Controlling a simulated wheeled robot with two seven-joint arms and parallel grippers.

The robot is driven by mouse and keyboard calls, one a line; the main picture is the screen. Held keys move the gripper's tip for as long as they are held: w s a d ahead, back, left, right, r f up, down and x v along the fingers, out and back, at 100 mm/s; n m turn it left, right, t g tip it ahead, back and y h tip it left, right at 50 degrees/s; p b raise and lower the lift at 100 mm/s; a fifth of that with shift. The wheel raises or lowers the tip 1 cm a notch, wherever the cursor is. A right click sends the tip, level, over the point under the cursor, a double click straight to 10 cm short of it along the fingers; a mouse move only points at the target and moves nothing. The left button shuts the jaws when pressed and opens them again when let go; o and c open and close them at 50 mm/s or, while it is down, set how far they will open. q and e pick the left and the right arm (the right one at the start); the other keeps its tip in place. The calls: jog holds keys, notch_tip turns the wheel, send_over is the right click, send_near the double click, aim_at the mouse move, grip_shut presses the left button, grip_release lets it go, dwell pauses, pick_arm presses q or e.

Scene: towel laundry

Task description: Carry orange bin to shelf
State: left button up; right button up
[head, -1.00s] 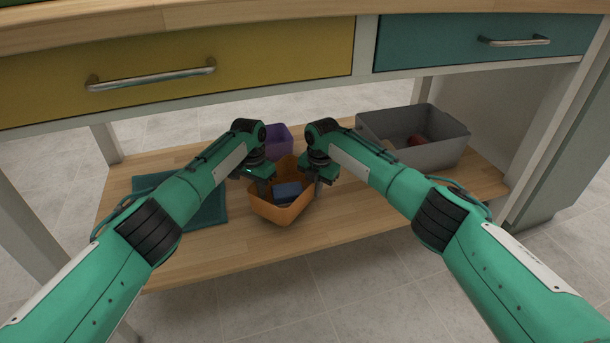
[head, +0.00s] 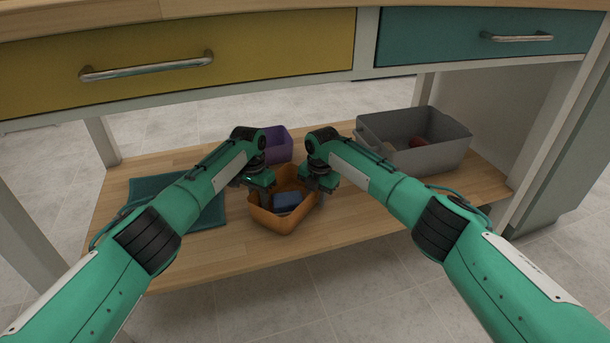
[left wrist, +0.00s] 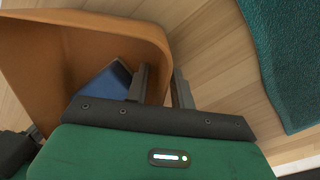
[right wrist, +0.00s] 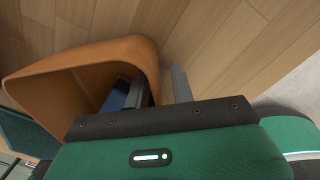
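The orange bin (head: 283,219) rests on the wooden lower shelf (head: 215,250) under the drawers, with a blue item (head: 287,201) inside. My left gripper (head: 264,195) is at the bin's left side. In the left wrist view its fingers (left wrist: 160,78) straddle the bin wall, one inside and one outside, with a gap showing. My right gripper (head: 319,190) is at the bin's right side. In the right wrist view its fingers (right wrist: 157,80) also straddle the wall, with a gap beside the outer finger. The inner fingertips are partly hard to make out.
A purple bin (head: 277,146) stands just behind. A grey bin (head: 432,157) with a reddish item stands at the right of the shelf. A teal towel (head: 208,211) lies at the left. The yellow drawer (head: 230,55) and teal drawer (head: 430,40) hang above. The shelf's front strip is clear.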

jog(key=shift+r, duration=0.15)
pick_arm(q)
notch_tip(320, 180, up, 12)
jog(key=shift+w+a, duration=0.3)
jog(key=shift+a, duration=0.05)
pick_arm(e)
notch_tip(320, 180, up, 12)
jog(key=shift+s+d, duration=0.25)
jog(key=shift+d, duration=0.1)
pick_arm(q)
jog(key=shift+f, duration=0.15)
pick_arm(e)
jog(key=shift+f, duration=0.2)
